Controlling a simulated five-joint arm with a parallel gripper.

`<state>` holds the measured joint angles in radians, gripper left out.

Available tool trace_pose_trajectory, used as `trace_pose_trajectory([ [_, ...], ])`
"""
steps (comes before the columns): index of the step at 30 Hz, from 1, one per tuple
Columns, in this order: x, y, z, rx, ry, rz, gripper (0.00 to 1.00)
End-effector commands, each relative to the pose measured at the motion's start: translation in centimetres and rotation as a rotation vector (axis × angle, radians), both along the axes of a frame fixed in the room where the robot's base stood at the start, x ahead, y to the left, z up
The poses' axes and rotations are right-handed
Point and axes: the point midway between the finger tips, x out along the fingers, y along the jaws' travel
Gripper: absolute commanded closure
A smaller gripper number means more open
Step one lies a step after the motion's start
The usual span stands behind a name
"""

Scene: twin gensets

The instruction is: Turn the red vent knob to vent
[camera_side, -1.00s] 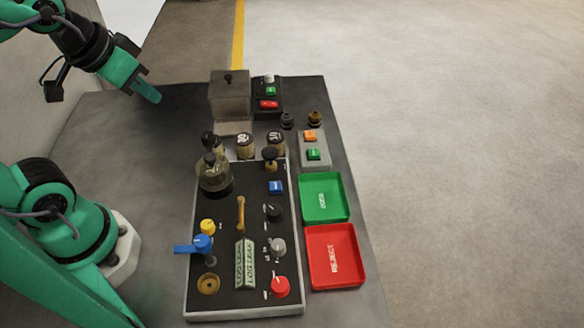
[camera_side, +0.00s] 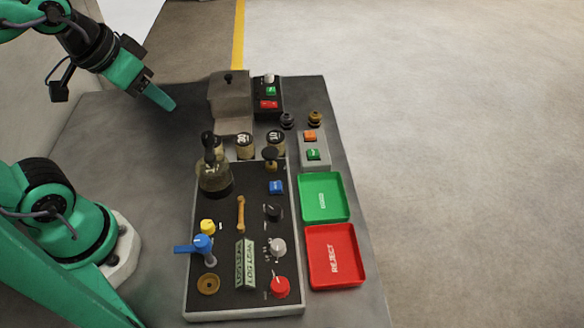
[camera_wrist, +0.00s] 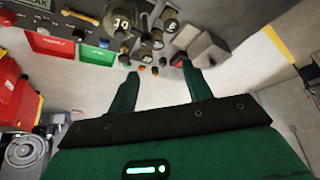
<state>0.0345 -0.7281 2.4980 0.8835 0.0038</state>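The red vent knob (camera_side: 280,287) sits at the near right corner of the black panel (camera_side: 225,290) in the side view. A pale pointer mark shows on its top; the small lettering beside it is too small to read. My gripper (camera_side: 166,104) is in the air at the upper left of the side view, far from the knob and touching nothing. In the wrist view my gripper (camera_wrist: 160,74) has its two green fingers apart with nothing between them.
The panel also carries a grey knob (camera_side: 278,247), a black knob (camera_side: 273,212), a blue-handled valve (camera_side: 201,244), a yellow knob (camera_side: 207,226) and a flask (camera_side: 214,180). A red tray (camera_side: 318,275) and green tray (camera_side: 342,205) lie to the right. A grey box (camera_side: 230,100) stands behind.

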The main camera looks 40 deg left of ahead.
Motion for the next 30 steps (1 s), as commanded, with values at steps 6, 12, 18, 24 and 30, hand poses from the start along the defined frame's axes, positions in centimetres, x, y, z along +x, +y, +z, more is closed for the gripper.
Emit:
trace_pose_trajectory([
  [6, 1.3, -3.1, -1.1, 0.008, 0.016, -0.137, 0.50],
  [12, 2.3, -7.6, -2.6, 0.019, 0.030, -0.314, 0.50],
  [18, 2.3, -12.6, -4.4, 0.033, 0.042, -0.495, 0.50],
  [24, 1.2, -17.6, -6.4, 0.049, 0.051, -0.677, 0.50],
  [30, -1.1, -22.5, -8.7, 0.067, 0.060, -0.855, 0.50],
])
